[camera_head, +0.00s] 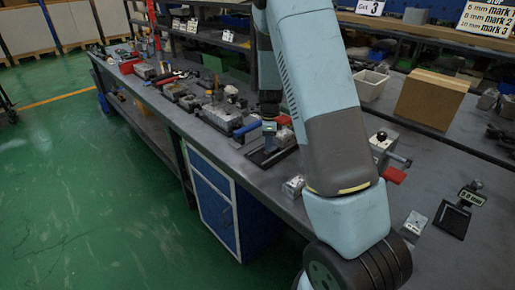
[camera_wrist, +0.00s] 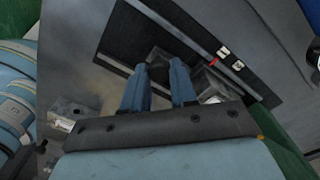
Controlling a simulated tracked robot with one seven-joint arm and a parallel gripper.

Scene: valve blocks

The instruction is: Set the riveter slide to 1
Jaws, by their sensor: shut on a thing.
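The riveter slide seems to be the black plate (camera_wrist: 125,40) with a straight pale rail, lying on the grey bench in the wrist view. A dark block (camera_wrist: 158,56) sits at the tips of my blue gripper fingers (camera_wrist: 160,70), which are shut on it. A red mark (camera_wrist: 214,61) lies by the rail, near two small white labels (camera_wrist: 230,58) too small to read. In the head view my gripper (camera_head: 268,128) points down over the black plate (camera_head: 268,157). The fingers partly hide the block and rail.
Several valve blocks and tools (camera_head: 205,100) crowd the bench to the left. A cardboard box (camera_head: 430,98) stands behind.

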